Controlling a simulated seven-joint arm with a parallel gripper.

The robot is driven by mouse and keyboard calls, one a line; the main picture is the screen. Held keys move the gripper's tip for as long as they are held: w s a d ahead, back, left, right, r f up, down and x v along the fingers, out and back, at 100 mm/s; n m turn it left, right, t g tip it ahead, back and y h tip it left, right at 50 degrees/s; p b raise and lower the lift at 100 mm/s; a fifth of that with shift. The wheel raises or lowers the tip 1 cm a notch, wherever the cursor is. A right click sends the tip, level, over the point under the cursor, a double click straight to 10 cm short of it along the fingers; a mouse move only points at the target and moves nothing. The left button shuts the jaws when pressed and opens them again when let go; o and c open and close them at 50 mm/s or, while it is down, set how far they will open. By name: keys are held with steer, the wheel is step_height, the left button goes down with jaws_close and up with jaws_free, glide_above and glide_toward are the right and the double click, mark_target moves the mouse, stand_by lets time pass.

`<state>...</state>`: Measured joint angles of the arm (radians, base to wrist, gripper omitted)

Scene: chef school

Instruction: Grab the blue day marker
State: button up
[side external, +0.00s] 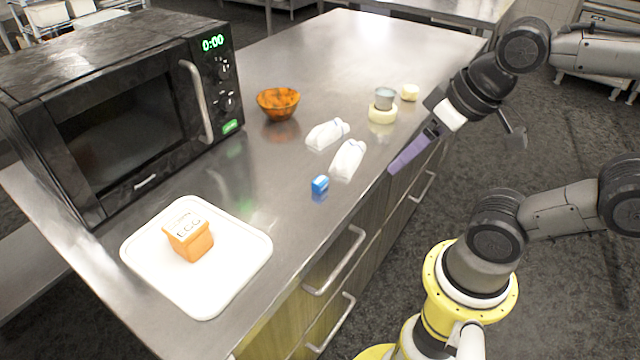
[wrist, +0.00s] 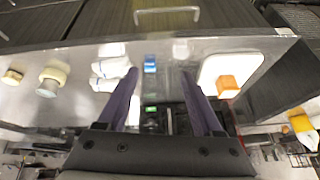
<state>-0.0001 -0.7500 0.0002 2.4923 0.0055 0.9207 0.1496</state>
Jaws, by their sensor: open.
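The blue day marker (side external: 320,184) is a small blue block with a pale marking, lying on the steel counter near its front edge. It also shows in the wrist view (wrist: 150,64), just beyond the fingertips and between their lines. My gripper (side external: 392,170) has long purple fingers and hangs over the front edge of the counter, to the right of the marker and apart from it. In the wrist view the two fingers (wrist: 159,74) are spread, with nothing held between them.
Two white bottles (side external: 347,160) lie close to the marker. A metal cup (side external: 384,98) sits on a pale round piece behind them. An orange bowl (side external: 278,104), a black microwave (side external: 130,100) and a white tray (side external: 207,296) with an orange egg carton (side external: 190,241) stand left.

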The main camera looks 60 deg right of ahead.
steer(key=w+r+m, duration=0.4)
steer(key=m, duration=0.2)
steer(key=m+g+y, duration=0.2)
steer(key=m+g, duration=0.3)
steer(key=m, duration=0.5)
glide_above(320, 179)
steer(key=d, duration=0.1)
step_height(320, 179, down, 16)
steer(key=shift+d+r, duration=0.1)
steer(key=shift+d, duration=0.05)
steer(key=shift+a+f, duration=0.2)
steer(key=shift+f, duration=0.65)
steer(key=shift+a+f, duration=0.25)
steer(key=shift+f, duration=0.65)
steer(key=shift+a+f, duration=0.2)
steer(key=shift+f, duration=0.65)
jaws_close()
